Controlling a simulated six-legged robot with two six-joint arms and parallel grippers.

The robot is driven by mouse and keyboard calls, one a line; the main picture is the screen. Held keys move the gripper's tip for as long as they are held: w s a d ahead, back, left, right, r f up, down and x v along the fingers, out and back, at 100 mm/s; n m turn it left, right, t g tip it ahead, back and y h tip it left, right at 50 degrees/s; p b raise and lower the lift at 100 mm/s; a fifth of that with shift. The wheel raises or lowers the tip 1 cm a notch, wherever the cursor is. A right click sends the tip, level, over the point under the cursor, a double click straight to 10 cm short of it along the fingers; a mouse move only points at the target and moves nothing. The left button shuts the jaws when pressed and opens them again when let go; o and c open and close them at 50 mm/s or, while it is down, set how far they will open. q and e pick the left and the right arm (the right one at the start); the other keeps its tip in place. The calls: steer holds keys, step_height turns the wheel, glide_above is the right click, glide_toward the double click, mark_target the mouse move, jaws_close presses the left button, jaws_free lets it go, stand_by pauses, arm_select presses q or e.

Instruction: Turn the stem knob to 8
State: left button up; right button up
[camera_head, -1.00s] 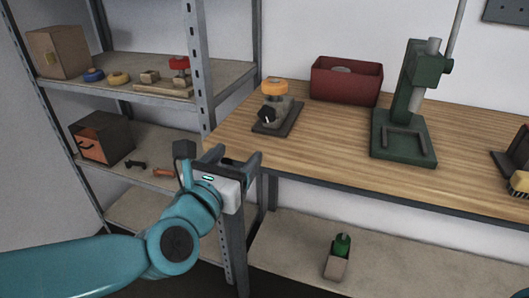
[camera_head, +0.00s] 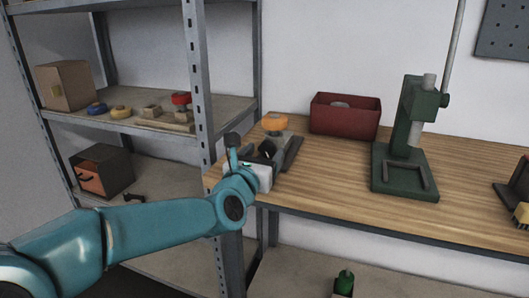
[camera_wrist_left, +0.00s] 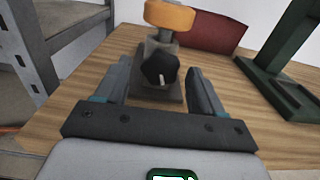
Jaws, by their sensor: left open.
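A small grey fixture stands on a dark base plate (camera_head: 291,150) at the left end of the wooden bench. It carries an orange round knob (camera_head: 274,123) on top and a black lobed knob (camera_wrist_left: 160,68) with a white pointer mark on its front. I cannot tell which of them is the stem knob, and no scale numbers are readable. My left gripper (camera_head: 263,151) is open in front of the fixture. In the left wrist view its fingers point at the black knob, which appears between the tips; contact cannot be told. My right gripper is not in view.
A red bin (camera_head: 345,116) stands behind the fixture, and a green press (camera_head: 404,165) is to its right. A metal shelf post (camera_head: 198,90) rises close to my left arm. The bench (camera_head: 330,190) is clear in front of the bin.

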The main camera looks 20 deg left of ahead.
arm_select(q)
steer(key=shift+w, duration=0.35)
steer(key=c, duration=1)
